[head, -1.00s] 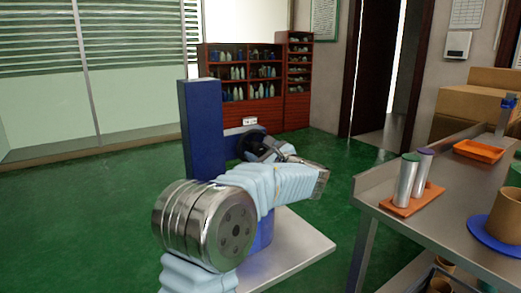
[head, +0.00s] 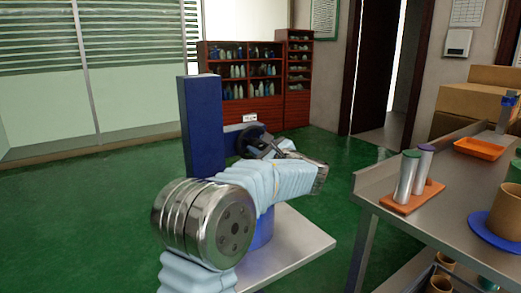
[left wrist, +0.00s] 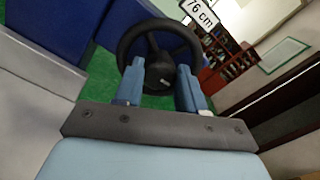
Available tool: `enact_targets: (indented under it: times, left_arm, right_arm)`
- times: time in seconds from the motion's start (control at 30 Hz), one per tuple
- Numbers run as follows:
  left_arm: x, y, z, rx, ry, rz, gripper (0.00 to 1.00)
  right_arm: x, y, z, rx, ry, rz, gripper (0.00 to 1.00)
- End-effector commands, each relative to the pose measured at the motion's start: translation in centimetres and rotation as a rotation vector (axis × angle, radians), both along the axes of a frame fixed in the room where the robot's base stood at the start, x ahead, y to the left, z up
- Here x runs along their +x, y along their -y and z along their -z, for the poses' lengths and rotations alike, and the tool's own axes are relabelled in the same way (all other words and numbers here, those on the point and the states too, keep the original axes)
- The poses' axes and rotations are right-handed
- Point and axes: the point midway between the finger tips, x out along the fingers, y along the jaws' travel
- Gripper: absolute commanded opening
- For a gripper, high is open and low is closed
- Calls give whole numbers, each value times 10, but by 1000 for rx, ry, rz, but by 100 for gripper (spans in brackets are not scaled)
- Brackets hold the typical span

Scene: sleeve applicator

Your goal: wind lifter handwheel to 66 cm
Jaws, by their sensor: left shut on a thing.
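The lifter has a blue upright column (head: 202,125) on a pale base plate (head: 305,245). Its black handwheel (head: 247,138) is on the column's right side, partly hidden by my left arm. In the left wrist view the handwheel's rim (left wrist: 124,42) is seen face-on, and a tilted white label (left wrist: 200,12) above it reads 76 cm. My left gripper (left wrist: 160,72) is shut on the handwheel, its two blue fingers on either side of the dark hub. In the head view my left gripper (head: 272,149) is partly hidden by its wrist. My right gripper is not in view.
A steel bench (head: 380,190) on the right holds two capped cylinders on an orange base (head: 412,198), an orange tray (head: 478,149) and a blue disc (head: 492,238) under a brown cup. Red-brown shelves (head: 240,90) stand behind. Green floor is clear at left.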

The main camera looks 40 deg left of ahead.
Motion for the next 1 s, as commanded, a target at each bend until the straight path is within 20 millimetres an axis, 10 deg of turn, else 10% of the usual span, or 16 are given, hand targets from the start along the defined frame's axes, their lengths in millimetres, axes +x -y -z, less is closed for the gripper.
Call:
enact_targets:
  times: [1.0]
  left_arm:
    - [-1, 0, 3, -157, 536, -1, 9]
  right_arm:
    - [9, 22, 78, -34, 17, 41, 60]
